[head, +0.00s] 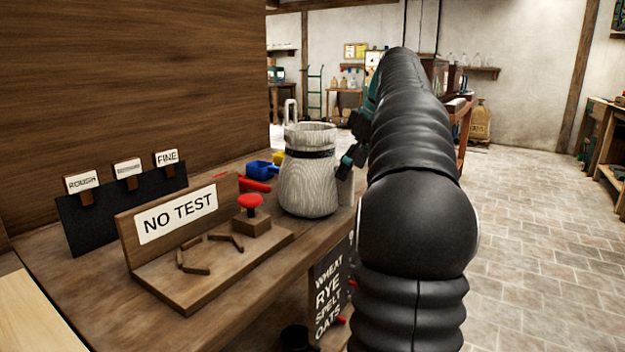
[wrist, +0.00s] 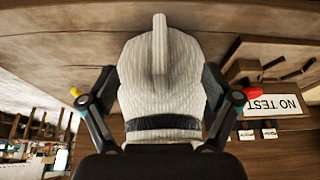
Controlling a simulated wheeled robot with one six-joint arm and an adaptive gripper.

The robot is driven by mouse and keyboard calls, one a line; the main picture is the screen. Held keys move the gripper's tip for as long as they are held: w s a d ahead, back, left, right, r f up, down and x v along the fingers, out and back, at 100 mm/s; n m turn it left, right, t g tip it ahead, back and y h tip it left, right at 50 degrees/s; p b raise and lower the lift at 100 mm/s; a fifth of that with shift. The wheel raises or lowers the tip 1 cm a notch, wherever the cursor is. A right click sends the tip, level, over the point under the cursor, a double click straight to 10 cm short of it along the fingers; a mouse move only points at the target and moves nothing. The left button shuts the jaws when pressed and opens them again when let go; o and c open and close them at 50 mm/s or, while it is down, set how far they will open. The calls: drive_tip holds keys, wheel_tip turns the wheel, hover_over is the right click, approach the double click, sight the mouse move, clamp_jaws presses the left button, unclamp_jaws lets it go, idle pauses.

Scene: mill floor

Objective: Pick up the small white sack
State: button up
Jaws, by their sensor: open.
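The small white sack (head: 309,180) stands upright on the wooden bench, with a dark band around its neck. My gripper (head: 354,152) is at the right side of the sack in the head view, partly hidden by my dark arm. In the wrist view the sack (wrist: 160,85) fills the middle and appears upside down, with a pale ridge on its near side. My open gripper (wrist: 160,100) has one finger on each side of the sack near the banded neck. I cannot tell whether either finger touches it.
On the bench (head: 90,290) are a NO TEST board (head: 178,214), a red button (head: 250,201) on a block, and a rack of labelled cards (head: 125,200). A blue scoop (head: 262,169) and red item (head: 255,185) lie left of the sack. Open tiled floor lies right.

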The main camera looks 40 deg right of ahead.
sight(336, 192)
drive_tip(key=shift+w+b+x, duration=0.1)
drive_tip(key=shift+b+x, duration=0.15)
drive_tip(key=shift+x, duration=1.3)
drive_tip(key=shift+w+b+x, duration=0.15)
drive_tip(key=shift+b+x, duration=0.05)
drive_tip(key=shift+x, duration=1.35)
drive_tip(key=shift+a+r, duration=0.1)
drive_tip(key=shift+a, duration=0.05)
clamp_jaws()
